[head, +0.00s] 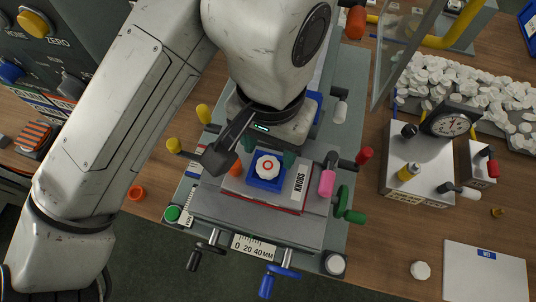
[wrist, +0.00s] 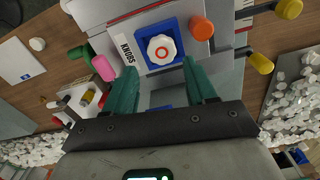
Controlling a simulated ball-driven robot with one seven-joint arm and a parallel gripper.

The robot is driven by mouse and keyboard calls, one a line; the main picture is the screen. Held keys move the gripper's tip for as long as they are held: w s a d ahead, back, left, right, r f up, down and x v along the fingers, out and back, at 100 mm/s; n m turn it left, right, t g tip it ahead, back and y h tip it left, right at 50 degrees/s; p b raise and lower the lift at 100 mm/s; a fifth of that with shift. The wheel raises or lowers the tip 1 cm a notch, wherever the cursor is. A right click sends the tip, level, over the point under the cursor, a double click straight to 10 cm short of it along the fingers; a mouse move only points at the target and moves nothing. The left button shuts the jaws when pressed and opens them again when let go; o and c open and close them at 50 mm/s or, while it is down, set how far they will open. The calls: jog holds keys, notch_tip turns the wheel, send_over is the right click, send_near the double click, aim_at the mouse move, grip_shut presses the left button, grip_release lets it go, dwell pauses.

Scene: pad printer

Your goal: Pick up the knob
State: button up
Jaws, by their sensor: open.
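The knob (head: 267,166) is white with a scalloped edge and a red ring on top. It sits in a blue square holder (head: 257,184) on a plate labelled KNOBS (head: 299,184). In the wrist view the knob (wrist: 161,49) lies just beyond the fingertips, in the blue holder (wrist: 143,42). My gripper (wrist: 155,75) is open, with its two green fingers apart and nothing between them. In the head view my gripper (head: 262,150) hangs over the back of the plate, close to the knob, and partly hides behind its own wrist.
Coloured handles surround the plate, including a pink one (head: 326,182), a green handwheel (head: 345,205) and an orange one (wrist: 201,28). A gauge box (head: 415,165) and a bin of white knobs (head: 465,90) stand right. A loose white knob (head: 420,270) lies beside a WET sheet (head: 485,272).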

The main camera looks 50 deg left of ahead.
aim_at(268, 165)
jog(key=shift+s+f, duration=0.2)
jog(key=shift+f, duration=2.4)
jog(key=shift+c, duration=0.5)
jog(key=c, duration=0.7)
